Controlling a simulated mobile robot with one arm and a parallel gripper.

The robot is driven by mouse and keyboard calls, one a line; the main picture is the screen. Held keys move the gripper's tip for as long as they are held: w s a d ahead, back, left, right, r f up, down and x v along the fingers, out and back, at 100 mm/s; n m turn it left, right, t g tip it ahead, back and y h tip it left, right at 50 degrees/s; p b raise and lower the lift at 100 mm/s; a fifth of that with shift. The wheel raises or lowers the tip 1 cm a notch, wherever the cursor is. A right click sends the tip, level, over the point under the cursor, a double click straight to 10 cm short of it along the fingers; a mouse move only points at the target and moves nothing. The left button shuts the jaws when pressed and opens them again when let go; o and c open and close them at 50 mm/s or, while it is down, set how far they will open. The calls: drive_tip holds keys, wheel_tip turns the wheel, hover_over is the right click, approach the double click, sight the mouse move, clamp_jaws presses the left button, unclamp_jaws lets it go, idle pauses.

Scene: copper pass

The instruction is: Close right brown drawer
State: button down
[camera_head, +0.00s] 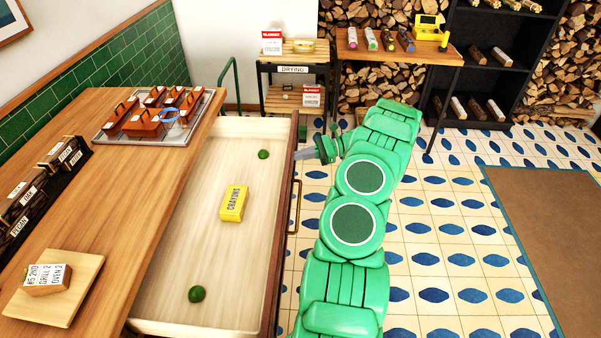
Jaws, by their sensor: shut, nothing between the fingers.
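The brown drawer (212,285) is pulled far out from under the wooden counter. Its pale inside holds a yellow crayon box (233,204) and two green round things, one at the far end (264,154) and one at the near end (197,294). Its dark front panel, with a brass handle (295,207), faces right. My gripper (305,153) is shut and empty, just right of the drawer front's far part, beyond the handle. Whether it touches the panel I cannot tell. My green arm stands to the right of the drawer.
A drying stand (292,68) and shelves are at the back.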

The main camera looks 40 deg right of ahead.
drive_tip(key=s+d+f+m+t+h, duration=0.2)
drive_tip(key=s+d+f+m+t, duration=0.2)
drive_tip(key=s+d+f, duration=0.55)
drive_tip(key=w+d+x, duration=0.1)
drive_tip(key=x, duration=1.3)
drive_tip(key=shift+w+d, duration=0.2)
drive_tip(key=shift+w, duration=0.15)
drive_tip(key=shift+w+f, duration=0.1)
drive_tip(key=x, duration=1.1)
drive_tip(key=r+x, duration=0.1)
drive_tip(key=x, duration=2.3)
drive_tip(key=shift+r, duration=0.2)
drive_tip(key=shift+w+a, duration=0.1)
drive_tip(key=shift+a, duration=0.2)
drive_tip(key=shift+a+r+y, duration=0.1)
drive_tip(key=shift+a+y, duration=0.05)
drive_tip(key=shift+y, duration=0.15)
hover_over(247, 180)
drive_tip(key=shift+w, duration=0.1)
